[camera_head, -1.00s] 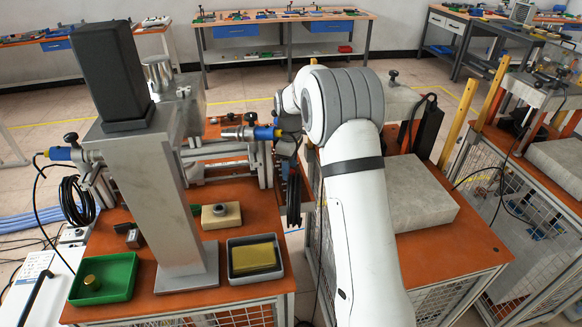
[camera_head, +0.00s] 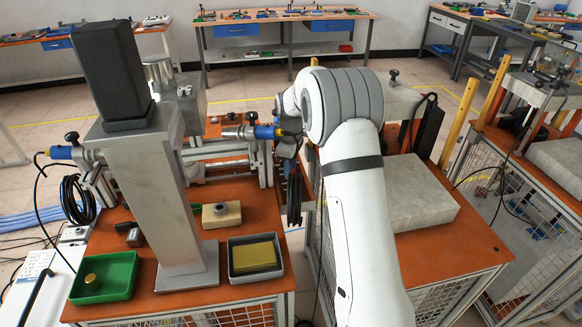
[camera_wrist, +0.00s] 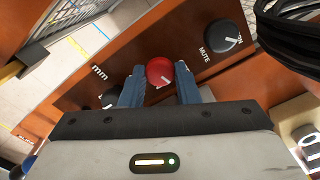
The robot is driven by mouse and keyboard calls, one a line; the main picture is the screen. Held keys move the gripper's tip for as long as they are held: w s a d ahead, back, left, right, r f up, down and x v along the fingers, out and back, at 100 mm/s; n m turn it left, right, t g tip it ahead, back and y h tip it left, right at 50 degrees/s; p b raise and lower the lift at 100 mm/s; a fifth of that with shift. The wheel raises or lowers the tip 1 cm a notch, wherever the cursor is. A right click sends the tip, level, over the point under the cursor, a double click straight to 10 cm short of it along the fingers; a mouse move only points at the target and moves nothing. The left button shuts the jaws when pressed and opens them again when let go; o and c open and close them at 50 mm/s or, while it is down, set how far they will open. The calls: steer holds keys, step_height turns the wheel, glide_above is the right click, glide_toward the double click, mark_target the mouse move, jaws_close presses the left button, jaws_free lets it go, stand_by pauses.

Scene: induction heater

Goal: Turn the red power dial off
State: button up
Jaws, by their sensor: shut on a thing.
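The red power dial (camera_wrist: 160,72) is a round red knob with a white pointer mark, set in a brown panel in the wrist view. My gripper (camera_wrist: 160,82) has its two blue fingers on either side of the dial, shut on it. The pointer mark leans toward the lower right of the dial's face. In the head view the dial is hidden, and my white arm reaches to the far side of the bench and covers most of the gripper.
A black MUTE knob (camera_wrist: 226,38) sits right of the dial, and another black knob (camera_wrist: 108,98) lies near the left finger. Coiled black cable (camera_wrist: 290,30) hangs close at upper right. In the head view a grey metal column (camera_head: 155,195) stands left of my arm.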

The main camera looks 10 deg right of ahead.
steer(key=shift+n, duration=2.9)
steer(key=o, duration=1)
steer(key=shift+c, duration=0.2)
step_height(320, 180, up, 8)
steer(key=shift+f+b, duration=0.1)
steer(key=shift+b, duration=0.3)
